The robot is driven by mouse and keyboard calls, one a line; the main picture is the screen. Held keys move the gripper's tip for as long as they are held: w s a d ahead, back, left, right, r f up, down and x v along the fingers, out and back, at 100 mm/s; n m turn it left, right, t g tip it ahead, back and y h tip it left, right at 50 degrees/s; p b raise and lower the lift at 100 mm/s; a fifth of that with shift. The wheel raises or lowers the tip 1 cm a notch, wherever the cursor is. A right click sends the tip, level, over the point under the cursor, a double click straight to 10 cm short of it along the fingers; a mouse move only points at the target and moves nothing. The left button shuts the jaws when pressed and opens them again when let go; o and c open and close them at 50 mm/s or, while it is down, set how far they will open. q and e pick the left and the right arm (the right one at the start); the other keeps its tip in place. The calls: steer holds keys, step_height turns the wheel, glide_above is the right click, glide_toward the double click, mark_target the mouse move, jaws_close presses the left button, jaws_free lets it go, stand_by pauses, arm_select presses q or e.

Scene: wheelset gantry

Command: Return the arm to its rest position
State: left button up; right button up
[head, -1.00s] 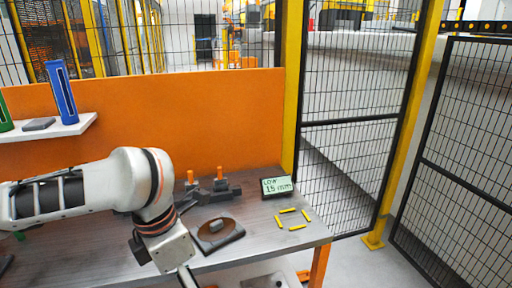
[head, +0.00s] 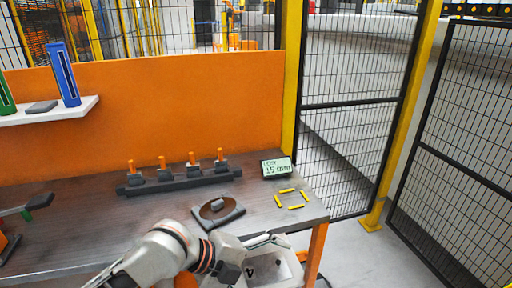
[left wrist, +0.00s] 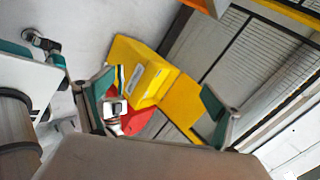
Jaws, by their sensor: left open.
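My left arm (head: 165,252) comes in low at the bottom of the head view, in front of the bench's front edge. Its gripper is hard to make out there. In the left wrist view my left gripper (left wrist: 156,90) has its two teal-padded fingers wide apart with nothing held between them. A yellow block-shaped thing (left wrist: 152,82) and a red part show beyond the fingers, apart from them as far as I can tell. My right gripper is not in view.
The bench (head: 90,225) carries a dark rack (head: 180,180) with several orange-topped pegs, a round part on a dark plate (head: 218,212), a display (head: 277,167) and yellow markers (head: 292,206). A shelf (head: 75,110) is at left; mesh fencing (head: 350,150) is at right.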

arm_select(q)
steer(key=w+a+f+n+t+y, duration=0.2)
steer(key=a+f+n+t, duration=0.55)
steer(key=f+n, duration=0.7)
steer(key=s+a+f+n+y, duration=0.5)
steer(key=s+a+f+n, duration=0.5)
steer(key=a, duration=0.5)
steer(key=shift+s+a+f, duration=0.4)
steer(key=shift+s+f, duration=0.3)
steer(key=shift+s, duration=0.45)
